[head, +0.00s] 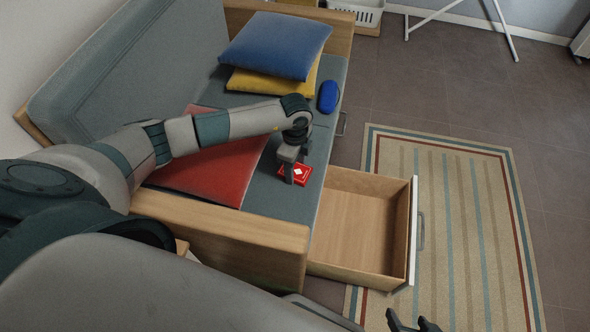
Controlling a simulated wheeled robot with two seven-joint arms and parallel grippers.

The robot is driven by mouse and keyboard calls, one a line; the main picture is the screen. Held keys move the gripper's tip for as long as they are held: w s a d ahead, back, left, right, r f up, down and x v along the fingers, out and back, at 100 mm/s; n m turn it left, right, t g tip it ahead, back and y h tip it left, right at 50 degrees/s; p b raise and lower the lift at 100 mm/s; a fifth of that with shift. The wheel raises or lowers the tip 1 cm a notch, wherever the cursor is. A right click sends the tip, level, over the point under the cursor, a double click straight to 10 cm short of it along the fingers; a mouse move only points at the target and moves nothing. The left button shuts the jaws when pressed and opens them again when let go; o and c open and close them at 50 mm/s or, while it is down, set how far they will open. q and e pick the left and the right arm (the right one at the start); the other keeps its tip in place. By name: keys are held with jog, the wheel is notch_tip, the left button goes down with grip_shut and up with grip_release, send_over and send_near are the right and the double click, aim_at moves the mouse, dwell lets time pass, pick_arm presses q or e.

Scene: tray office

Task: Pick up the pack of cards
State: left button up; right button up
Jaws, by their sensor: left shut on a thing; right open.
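The pack of cards (299,172) is a small red box with a white mark on top. It lies flat on the grey sofa seat near its front edge, beside the red cushion. My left gripper (291,177) points down over the pack and is shut on its left part, and its fingers hide some of it. I cannot tell whether the pack is lifted off the seat. My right gripper (412,324) shows only its fingertips at the bottom edge of the picture. It is open, well away from the pack.
An open, empty wooden drawer (352,232) sticks out below the sofa seat. A red cushion (215,172), yellow cushion (262,84), blue cushion (275,44) and blue case (328,96) are on the sofa. The wooden armrest (225,228) is near. A striped rug (460,220) covers the floor.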

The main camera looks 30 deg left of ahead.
aim_at(295, 170)
pick_arm(q)
jog(key=shift+r, duration=0.45)
notch_tip(295, 170, up, 4)
jog(key=shift+w+f+p, duration=0.1)
jog(key=shift+f+p, duration=0.1)
jog(key=shift+p, duration=0.1)
jog(key=w+d+r, duration=0.6)
jog(key=d, duration=0.4)
jog(key=shift+r, duration=0.25)
jog(key=shift+r, duration=0.1)
